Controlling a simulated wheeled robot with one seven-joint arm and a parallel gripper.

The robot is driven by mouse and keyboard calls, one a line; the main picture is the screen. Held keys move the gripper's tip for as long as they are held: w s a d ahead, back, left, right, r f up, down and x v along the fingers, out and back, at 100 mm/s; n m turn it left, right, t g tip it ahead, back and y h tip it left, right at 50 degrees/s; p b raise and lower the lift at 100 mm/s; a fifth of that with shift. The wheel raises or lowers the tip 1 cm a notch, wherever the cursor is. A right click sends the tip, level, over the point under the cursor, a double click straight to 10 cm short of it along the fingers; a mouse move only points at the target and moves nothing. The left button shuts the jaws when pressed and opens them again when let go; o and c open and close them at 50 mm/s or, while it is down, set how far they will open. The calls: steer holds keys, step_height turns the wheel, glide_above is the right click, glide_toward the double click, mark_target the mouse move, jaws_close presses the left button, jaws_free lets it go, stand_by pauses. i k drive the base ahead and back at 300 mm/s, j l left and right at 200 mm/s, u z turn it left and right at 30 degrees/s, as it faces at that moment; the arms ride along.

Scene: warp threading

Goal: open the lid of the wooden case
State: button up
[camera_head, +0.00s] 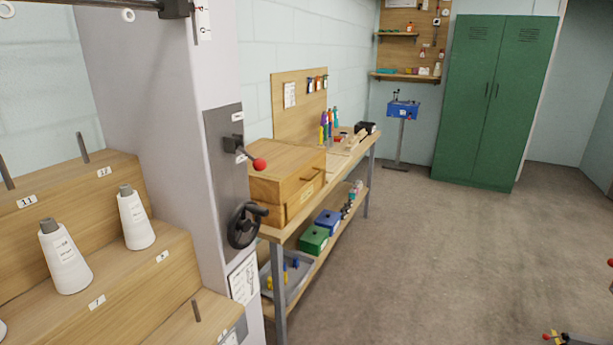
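The wooden case (288,182) stands on the near end of a workbench (347,163), just right of a pale machine column. Its lid (284,161) is down, and a handle (311,182) shows on its right-hand face. The left part of the case is partly hidden behind the column's grey panel. My gripper is not in view.
The pale column (165,110) carries a red-knobbed lever (258,163) and a black handwheel (244,225) close to the case. Stepped wooden racks with white cones (64,258) fill the left. A green cabinet (495,100) stands at the back. The floor (440,260) right of the bench is mostly clear.

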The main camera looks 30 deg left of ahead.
mark_target(290, 165)
steer(key=i+j+u, duration=0.35)
steer(key=i, duration=0.55)
steer(key=i+j+u, duration=0.1)
steer(key=i+u, duration=0.2)
steer(key=i, duration=0.65)
